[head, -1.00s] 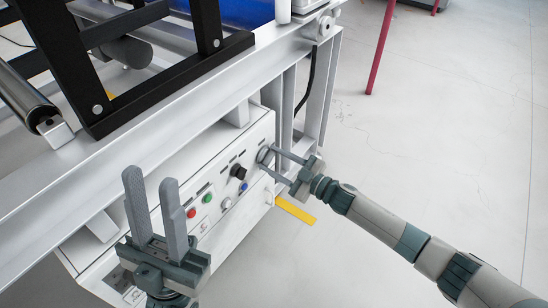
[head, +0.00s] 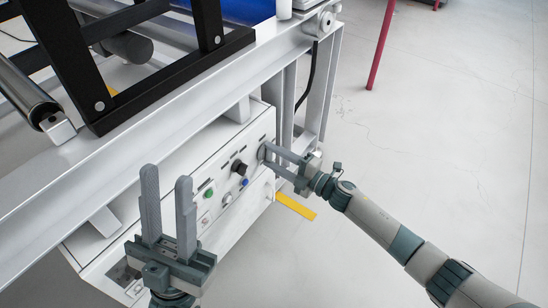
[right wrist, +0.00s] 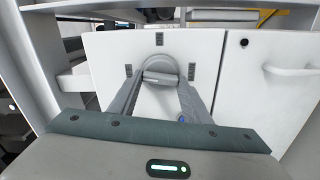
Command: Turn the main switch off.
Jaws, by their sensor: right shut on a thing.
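The main switch is a round grey knob (right wrist: 160,77) on the white control panel, with small dark labels to its left, above and to its right in the right wrist view. In the head view it sits at the panel's right end (head: 262,152), partly hidden by the fingers. My right gripper (right wrist: 158,84) is shut on the knob, one finger on each side. Its arm also shows in the head view, with the gripper (head: 272,158) reaching in from the right. My left gripper (head: 168,205) is open and empty, fingers up, in front of the panel's left part.
The panel also carries a black knob (head: 240,168), a green button (head: 208,193) and a blue button (head: 244,183). A white machine frame beam (head: 150,125) runs above it. A red post (head: 381,45) stands on open floor at right; a yellow strip (head: 296,206) lies below the panel.

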